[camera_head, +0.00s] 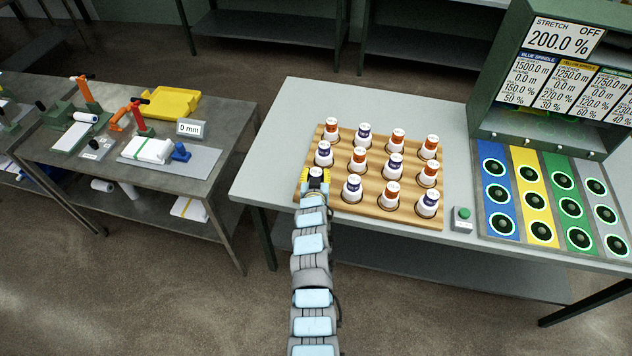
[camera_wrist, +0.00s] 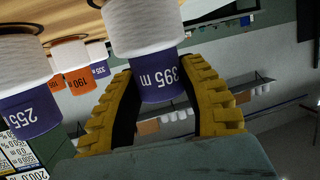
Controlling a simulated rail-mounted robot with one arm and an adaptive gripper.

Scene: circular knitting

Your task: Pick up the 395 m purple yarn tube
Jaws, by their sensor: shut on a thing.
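The 395 m purple yarn tube (camera_wrist: 153,72) is white yarn with a purple end that reads "395 m", upside down in the wrist view. My gripper (camera_wrist: 160,88) has its two yellow ribbed fingers on either side of the purple end, shut on it. In the head view my gripper (camera_head: 313,180) is at the front left corner of the wooden tray (camera_head: 385,214), with the tube's top (camera_head: 316,172) between the fingers.
Several purple and orange tubes fill the tray; a 255 purple tube (camera_wrist: 28,105) stands close beside the held one. A green button box (camera_head: 463,218) and a machine with coloured spindle strips (camera_head: 537,205) are to the right. Bare table (camera_head: 275,150) lies left of the tray.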

